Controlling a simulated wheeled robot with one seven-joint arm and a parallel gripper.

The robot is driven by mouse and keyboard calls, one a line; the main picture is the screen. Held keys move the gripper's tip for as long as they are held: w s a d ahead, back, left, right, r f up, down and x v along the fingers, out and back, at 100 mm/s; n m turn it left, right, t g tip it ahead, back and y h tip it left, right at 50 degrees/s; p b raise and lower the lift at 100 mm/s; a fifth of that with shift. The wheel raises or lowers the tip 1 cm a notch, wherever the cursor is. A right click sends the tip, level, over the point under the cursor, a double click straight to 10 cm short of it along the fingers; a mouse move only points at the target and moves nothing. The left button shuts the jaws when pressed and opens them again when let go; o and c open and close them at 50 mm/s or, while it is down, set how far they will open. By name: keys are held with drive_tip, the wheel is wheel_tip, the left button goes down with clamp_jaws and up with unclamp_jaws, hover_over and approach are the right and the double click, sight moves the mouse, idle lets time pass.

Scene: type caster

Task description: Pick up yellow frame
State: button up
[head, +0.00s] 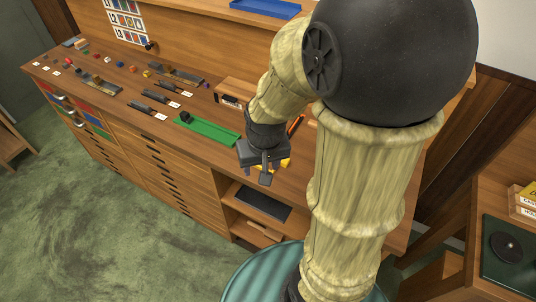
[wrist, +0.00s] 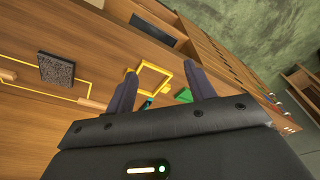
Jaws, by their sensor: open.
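The yellow frame (wrist: 151,81) shows in the wrist view as a square outline on the wooden bench top, between my two fingertips as seen from the wrist. My gripper (wrist: 163,78) is open and nothing is between its fingers that I can see held. In the head view my gripper (head: 266,178) hangs over the front part of the bench, with a small yellow piece (head: 285,162) showing just behind it. Most of the frame is hidden there by my gripper. I cannot tell the exact height of the fingers above the frame.
A green tray (head: 207,129) lies left of my gripper on the bench (head: 120,110). An orange stick (head: 295,125) and a wooden box (head: 232,91) are behind. In the wrist view, a dark textured block (wrist: 57,69) and a thin yellow outline lie left of the frame.

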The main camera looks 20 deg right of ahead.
drive_tip(key=w+d+r+m+g+p, duration=0.2)
drive_tip(key=w+d+m, duration=0.7)
drive_tip(key=w+d, duration=0.1)
drive_tip(key=shift+w+d, duration=0.4)
drive_tip(key=shift+d, duration=0.1)
wheel_tip(320, 180, down, 12)
drive_tip(key=shift+f+p, duration=0.1)
drive_tip(key=shift+p, duration=1.05)
drive_tip(key=f, duration=0.1)
drive_tip(key=f+p, duration=0.2)
drive_tip(key=f, duration=0.1)
drive_tip(key=shift+s+d, duration=0.1)
drive_tip(key=shift+d, duration=0.25)
drive_tip(key=shift+f, duration=0.6)
